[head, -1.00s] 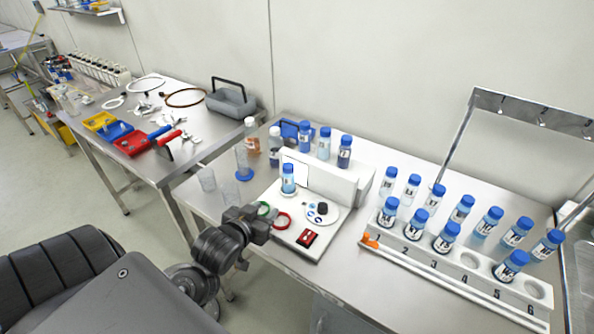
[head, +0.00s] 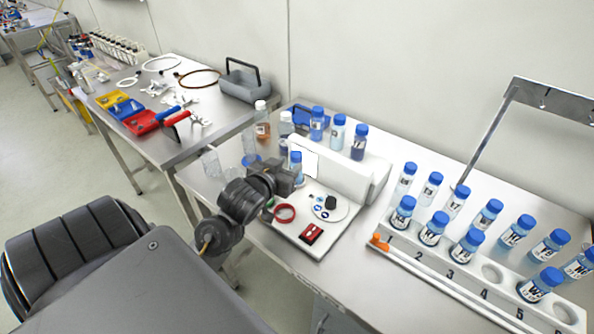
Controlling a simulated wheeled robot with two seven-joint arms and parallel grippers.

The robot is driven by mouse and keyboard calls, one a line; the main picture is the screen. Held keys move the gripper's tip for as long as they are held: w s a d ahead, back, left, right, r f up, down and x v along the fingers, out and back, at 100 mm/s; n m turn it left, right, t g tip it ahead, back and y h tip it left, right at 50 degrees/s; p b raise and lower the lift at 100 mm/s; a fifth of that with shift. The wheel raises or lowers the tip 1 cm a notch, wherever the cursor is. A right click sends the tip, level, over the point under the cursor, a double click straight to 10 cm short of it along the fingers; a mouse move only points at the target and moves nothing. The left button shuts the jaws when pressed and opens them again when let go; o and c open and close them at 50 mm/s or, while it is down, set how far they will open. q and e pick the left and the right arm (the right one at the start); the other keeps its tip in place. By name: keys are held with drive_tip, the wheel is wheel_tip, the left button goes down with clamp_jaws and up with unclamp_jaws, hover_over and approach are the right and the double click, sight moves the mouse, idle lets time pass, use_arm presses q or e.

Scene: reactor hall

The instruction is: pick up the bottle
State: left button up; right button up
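A small bottle (head: 296,160) with a blue cap stands upright on the white instrument (head: 322,238), left of its round plate. My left gripper (head: 296,182) is right in front of the bottle and hides its lower part. I cannot tell whether the fingers are around the bottle or only near it, or how far apart they are. My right gripper is not in view.
A white numbered rack (head: 448,277) with several blue-capped bottles is at the right. Clear beakers (head: 211,162) and brown-liquid bottles (head: 262,121) are left of the instrument. A red ring (head: 285,213) lies near my gripper. Bare tabletop (head: 352,275) shows in front.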

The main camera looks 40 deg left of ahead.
sight(293, 159)
use_arm(q)
drive_tip(key=shift+w, duration=0.4)
drive_tip(key=p+x, duration=0.1)
drive_tip(key=x, duration=0.2)
drive_tip(key=shift+w+a, duration=0.2)
drive_tip(key=shift+w, duration=0.15)
drive_tip(key=shift+w+f, duration=0.1)
drive_tip(key=shift+w, duration=0.3)
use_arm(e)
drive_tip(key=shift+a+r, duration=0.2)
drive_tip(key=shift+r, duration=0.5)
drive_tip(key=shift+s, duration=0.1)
use_arm(q)
drive_tip(key=shift+a, duration=0.1)
drive_tip(key=c, duration=0.7)
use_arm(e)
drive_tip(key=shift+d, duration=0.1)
